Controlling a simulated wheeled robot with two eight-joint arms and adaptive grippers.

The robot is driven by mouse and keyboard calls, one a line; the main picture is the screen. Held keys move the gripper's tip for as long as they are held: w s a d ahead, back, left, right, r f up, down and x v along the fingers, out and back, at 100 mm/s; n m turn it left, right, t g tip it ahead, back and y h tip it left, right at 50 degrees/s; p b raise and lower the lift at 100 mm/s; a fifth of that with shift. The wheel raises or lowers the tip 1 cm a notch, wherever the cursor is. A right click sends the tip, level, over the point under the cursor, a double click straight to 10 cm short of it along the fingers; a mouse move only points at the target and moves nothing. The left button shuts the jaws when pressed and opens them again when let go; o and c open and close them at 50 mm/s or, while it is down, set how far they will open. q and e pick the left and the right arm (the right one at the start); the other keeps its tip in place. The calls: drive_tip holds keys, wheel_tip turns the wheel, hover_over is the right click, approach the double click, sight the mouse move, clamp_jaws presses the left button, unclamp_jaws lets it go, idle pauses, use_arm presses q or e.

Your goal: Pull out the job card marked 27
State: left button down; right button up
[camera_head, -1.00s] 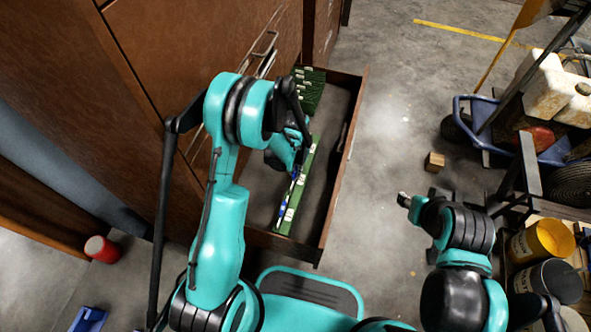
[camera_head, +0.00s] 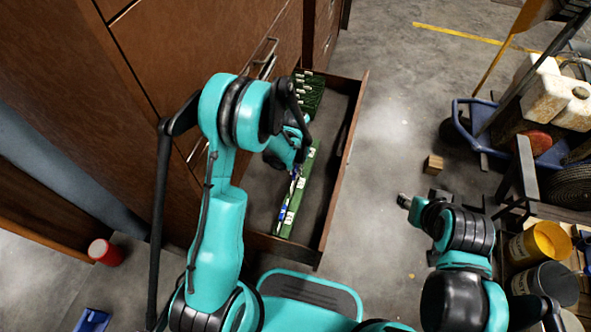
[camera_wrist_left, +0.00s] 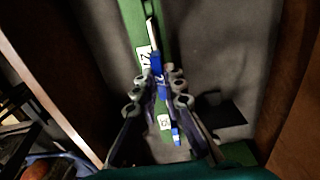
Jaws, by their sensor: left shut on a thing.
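An open drawer (camera_head: 334,208) holds a long green rack (camera_head: 309,160). In the left wrist view the rack (camera_wrist_left: 133,18) carries a white label (camera_wrist_left: 143,55) that seems to read 27, and a second label (camera_wrist_left: 164,122) sits lower. A thin blue and white card (camera_wrist_left: 152,34) stands up from the rack between my fingers. My left gripper (camera_wrist_left: 160,76) is shut on this card; its number is not clearly legible. In the head view my left gripper (camera_head: 297,170) is low in the drawer, partly hidden by its own arm. My right gripper (camera_head: 404,201) is outside the drawer, over the floor.
More green racks with white labels (camera_head: 309,92) stand at the drawer's far end. The brown cabinet (camera_head: 200,50) rises on the left. A wooden block (camera_head: 433,164), a blue cart (camera_head: 466,122) and a yellow bucket (camera_head: 548,241) are on the right.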

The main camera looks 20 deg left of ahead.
use_arm(q)
drive_tip(key=shift+r+p, duration=1.8)
drive_tip(key=shift+r, duration=1.25)
